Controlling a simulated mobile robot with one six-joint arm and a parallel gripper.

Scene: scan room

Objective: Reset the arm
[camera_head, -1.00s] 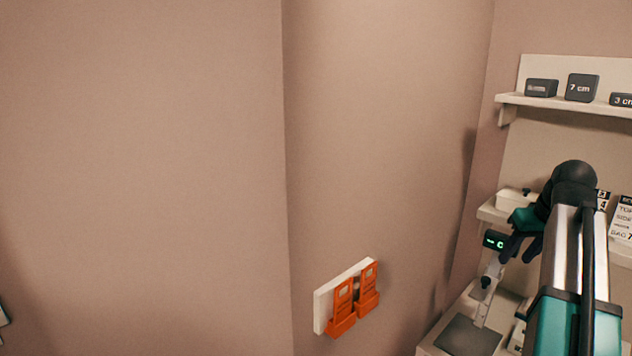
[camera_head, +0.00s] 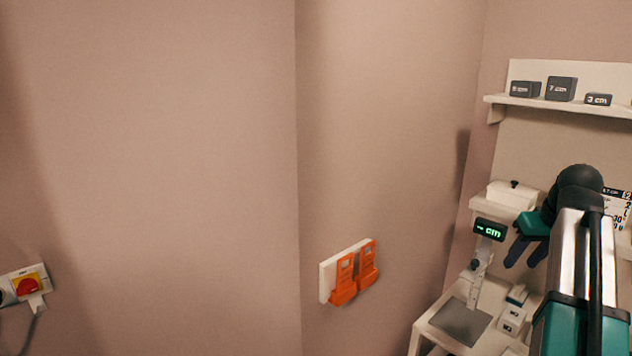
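My gripper (camera_head: 525,252) is at the right of the head view, at the end of my teal and silver arm. Its dark fingers point down, with a gap showing between them and nothing seen in it. It is in front of the shelving, to the right of a small green-lit display reading "cm" (camera_head: 489,230). My arm hides part of the shelf and the labels behind it.
A white bench (camera_head: 424,328) with a grey plate (camera_head: 460,322) stands below. An upper shelf (camera_head: 560,104) holds dark labelled blocks (camera_head: 561,88). Orange holders (camera_head: 355,272) hang on the wall. A red-and-yellow switch (camera_head: 27,286) is at far left.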

